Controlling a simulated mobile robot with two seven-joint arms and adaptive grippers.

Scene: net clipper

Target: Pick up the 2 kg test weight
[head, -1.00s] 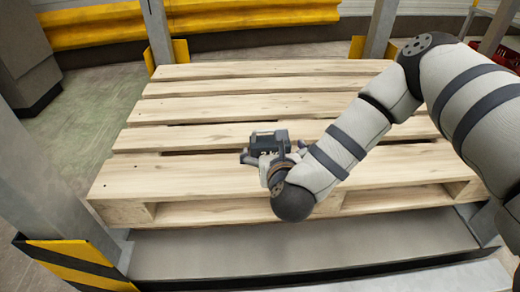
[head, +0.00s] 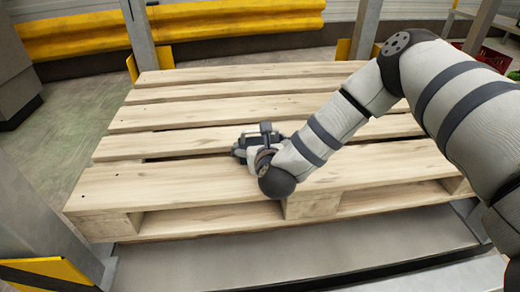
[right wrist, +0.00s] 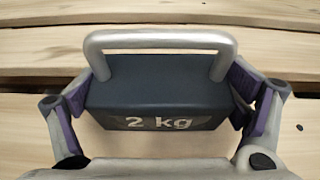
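The 2 kg test weight (right wrist: 155,100) is a dark blue block with a silver bar handle and a pale "2 kg" marking. In the head view the weight (head: 264,133) is at the middle of the wooden pallet, partly hidden by my right gripper (head: 245,148). In the right wrist view my right gripper (right wrist: 160,92) has its purple-padded fingers on either side of the block, very close to its ends. I cannot tell whether the pads press on it. The weight seems to rest on the slats. My left gripper is not in view.
The pallet (head: 150,185) has gaps between its slats and is otherwise bare. Grey rack posts (head: 365,30) stand around it. A yellow barrier (head: 230,15) runs behind. A red crate (head: 495,58) is at the far right.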

